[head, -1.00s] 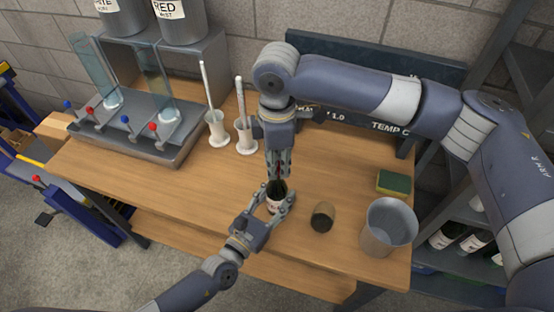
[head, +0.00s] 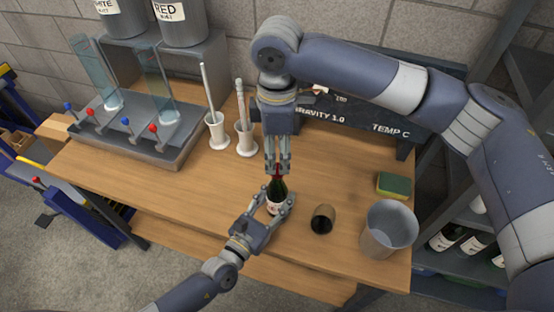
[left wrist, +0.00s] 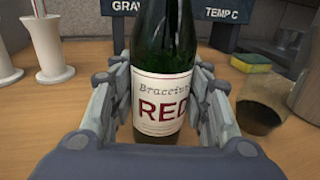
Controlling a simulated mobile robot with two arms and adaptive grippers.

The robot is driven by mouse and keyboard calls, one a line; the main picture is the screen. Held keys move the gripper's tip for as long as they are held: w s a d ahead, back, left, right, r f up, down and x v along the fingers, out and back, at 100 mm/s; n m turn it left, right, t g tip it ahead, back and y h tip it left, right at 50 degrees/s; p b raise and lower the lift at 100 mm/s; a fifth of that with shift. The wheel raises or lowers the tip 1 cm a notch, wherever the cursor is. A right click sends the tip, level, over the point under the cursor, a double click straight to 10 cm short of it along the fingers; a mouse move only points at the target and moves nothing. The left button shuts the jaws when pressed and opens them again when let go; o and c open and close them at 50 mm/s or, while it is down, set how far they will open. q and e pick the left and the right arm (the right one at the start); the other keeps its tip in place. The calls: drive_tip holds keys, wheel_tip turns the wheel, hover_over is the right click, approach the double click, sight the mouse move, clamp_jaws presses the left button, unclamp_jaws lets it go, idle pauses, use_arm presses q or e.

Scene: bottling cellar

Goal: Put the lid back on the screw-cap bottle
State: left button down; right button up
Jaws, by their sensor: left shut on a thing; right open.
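The dark green bottle (head: 278,187) with a white label stands upright on the wooden bench. My left gripper (head: 277,205) is shut around its body at label height. In the left wrist view the bottle (left wrist: 165,90) shows its "RED" label between both fingers, its neck cut off by the top edge. My right gripper (head: 278,170) is open, pointing down just above the bottle's mouth. A small red lid (head: 277,169) shows at the top of the neck, between the right fingertips. The fingers partly cover it, so I cannot tell how firmly it sits.
A glass of dark liquid (head: 322,219) stands close right of the bottle, with a grey bucket (head: 389,229) and a sponge (head: 394,185) beyond. Two white-footed cylinders (head: 246,138) and a filler tray (head: 139,135) stand left. The bench's front left is clear.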

wheel_tip(320, 180, up, 8)
drive_tip(key=shift+f, duration=0.2)
use_arm(q)
drive_tip(key=c, duration=0.8)
unclamp_jaws()
drive_tip(key=shift+s+a, duration=0.1)
drive_tip(key=v, duration=1.1)
drive_tip(key=shift+s+a, duration=0.2)
drive_tip(key=shift+s, duration=0.15)
drive_tip(key=shift+f, duration=0.1)
